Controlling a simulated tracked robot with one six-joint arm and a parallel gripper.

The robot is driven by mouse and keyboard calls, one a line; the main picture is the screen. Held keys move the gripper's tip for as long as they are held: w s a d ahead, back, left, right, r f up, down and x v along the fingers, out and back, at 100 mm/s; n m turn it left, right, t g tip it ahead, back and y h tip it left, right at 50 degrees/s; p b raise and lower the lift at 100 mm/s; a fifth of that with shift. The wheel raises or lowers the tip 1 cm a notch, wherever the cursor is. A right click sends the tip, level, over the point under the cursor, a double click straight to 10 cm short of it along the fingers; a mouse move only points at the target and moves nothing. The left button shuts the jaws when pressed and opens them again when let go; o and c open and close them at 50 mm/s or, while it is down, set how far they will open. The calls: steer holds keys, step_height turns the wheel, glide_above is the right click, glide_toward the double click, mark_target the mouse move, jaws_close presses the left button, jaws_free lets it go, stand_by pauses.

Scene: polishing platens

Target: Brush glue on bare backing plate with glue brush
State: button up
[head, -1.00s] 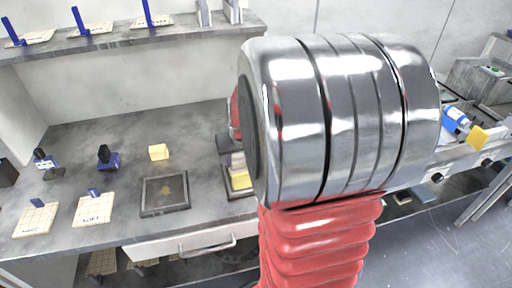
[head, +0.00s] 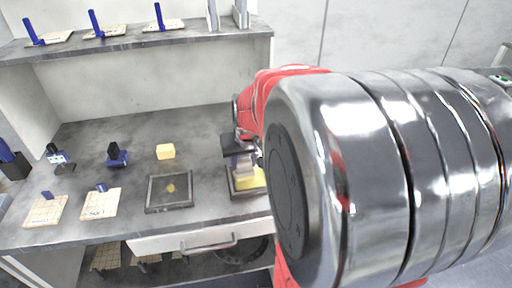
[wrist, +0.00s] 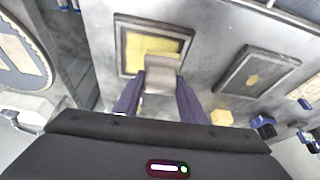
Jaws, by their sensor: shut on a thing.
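My gripper (head: 238,147) is shut on a pale, wide-headed tool, which looks like the glue brush (wrist: 160,82). In the wrist view the brush sits between two dark blue fingers. Its far end lies over a framed plate (wrist: 122,60) with a yellow face; contact cannot be told. In the head view this plate (head: 235,190) is partly hidden behind my arm, at the right of the bench. A second framed plate (head: 160,203), dark with a small yellowish spot, lies to its left; it also shows in the wrist view (wrist: 229,82). Which one is the bare backing plate is unclear.
A yellow block (head: 165,151) and a blue-black stamp-like tool (head: 117,155) stand behind the second plate. Two beige tiled boards (head: 98,204) lie at the left. A shelf (head: 130,46) above holds boards with blue handles. A drawer handle (head: 208,245) projects in front.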

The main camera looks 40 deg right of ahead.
steer(key=shift+r, duration=2.05)
steer(key=shift+f, duration=0.1)
